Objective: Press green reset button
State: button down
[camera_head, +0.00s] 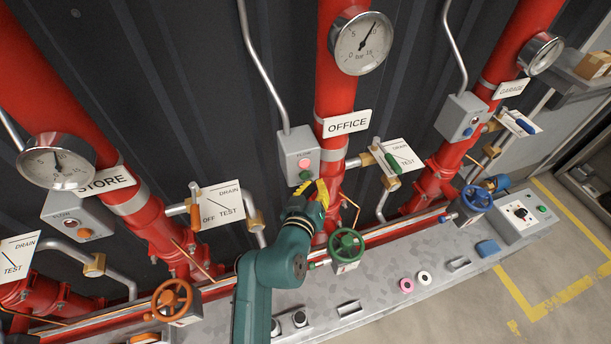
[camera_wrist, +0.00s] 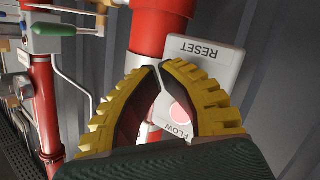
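A grey flow box (camera_head: 299,154) hangs on the OFFICE pipe in the head view, with a pink-red lamp (camera_head: 304,163) and a green button (camera_head: 305,175) below it. My gripper (camera_head: 321,187) is just below and right of the green button. In the wrist view the box (camera_wrist: 205,65) appears upside down, with the word RESET and the pink lamp (camera_wrist: 179,114). My gripper's yellow fingers (camera_wrist: 161,66) curve together with tips meeting, holding nothing, in front of the box. The green button does not show there; a finger covers part of the box.
A green handwheel (camera_head: 346,245) is just below my gripper. A green-handled test valve (camera_head: 391,172) and OFFICE sign (camera_head: 346,123) are to the right. Similar STORE (camera_head: 78,218) and GARAGE (camera_head: 461,117) boxes flank this pipe.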

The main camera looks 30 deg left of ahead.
jog(key=shift+w+a+b, duration=0.3)
jog(key=shift+w+a+b, duration=0.35)
jog(key=shift+a+b, duration=0.05)
dwell(1.0)
jog(key=shift+s+d+p, duration=0.6)
jog(key=shift+s+d, duration=0.05)
jog(key=shift+d, duration=0.05)
jog(key=s+d+p, duration=0.3)
jog(key=shift+s+d, duration=0.25)
jog(key=shift+d, duration=0.05)
